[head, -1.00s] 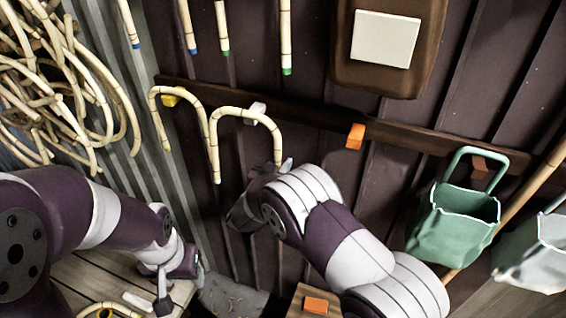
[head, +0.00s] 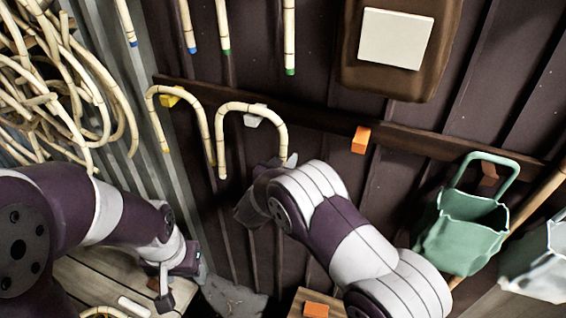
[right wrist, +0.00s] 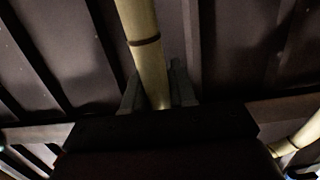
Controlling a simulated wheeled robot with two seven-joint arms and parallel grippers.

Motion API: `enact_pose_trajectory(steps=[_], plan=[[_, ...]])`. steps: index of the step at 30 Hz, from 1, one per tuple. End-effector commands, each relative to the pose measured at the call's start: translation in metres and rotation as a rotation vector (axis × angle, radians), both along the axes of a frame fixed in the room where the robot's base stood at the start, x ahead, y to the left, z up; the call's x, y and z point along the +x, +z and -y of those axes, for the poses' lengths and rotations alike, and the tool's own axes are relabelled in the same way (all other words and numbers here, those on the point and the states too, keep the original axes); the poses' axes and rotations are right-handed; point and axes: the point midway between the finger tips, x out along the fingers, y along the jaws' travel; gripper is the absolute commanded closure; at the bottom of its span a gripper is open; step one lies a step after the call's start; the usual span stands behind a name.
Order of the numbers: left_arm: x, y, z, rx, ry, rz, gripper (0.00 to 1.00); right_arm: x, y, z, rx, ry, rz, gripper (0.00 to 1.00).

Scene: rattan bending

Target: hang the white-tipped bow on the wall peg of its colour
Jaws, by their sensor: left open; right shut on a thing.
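The white-tipped bow (head: 219,140) is a pale cane bent into an upside-down U. Its free end hangs down at left and its other leg runs into my right gripper (head: 288,162). In the right wrist view the gripper (right wrist: 157,95) is shut on the cane (right wrist: 147,55). The white peg (head: 254,119) shows just under the bow's arch, between its legs. I cannot tell whether they touch or how far apart they are in depth. My left gripper (head: 166,286) is open and empty, low at left near the wooden bench.
A yellow-tipped bow (head: 155,120) hangs at the yellow peg (head: 171,98), close to the left. An orange peg (head: 361,140) is bare on the dark rail (head: 415,147). A green bucket (head: 465,230) hangs at right. Coiled cane (head: 60,80) is at upper left.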

Motion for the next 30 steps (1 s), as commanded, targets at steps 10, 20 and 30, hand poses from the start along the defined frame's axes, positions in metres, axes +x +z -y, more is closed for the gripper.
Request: enact_pose_trajectory(steps=[10, 20, 30], plan=[[0.000, 0.000, 0.000, 0.000, 0.000, 0.001, 0.45, 0.000, 0.001, 0.000, 0.000, -0.001, 0.001, 1.00], [0.000, 0.000, 0.000, 0.000, 0.000, 0.000, 0.45, 0.000, 0.000, 0.000, 0.000, -0.001, 0.001, 0.45], [0.000, 0.023, 0.000, 0.000, 0.000, 0.001, 0.45, -0.048, 0.013, -0.021, -0.002, 0.004, -0.001, 0.45]])
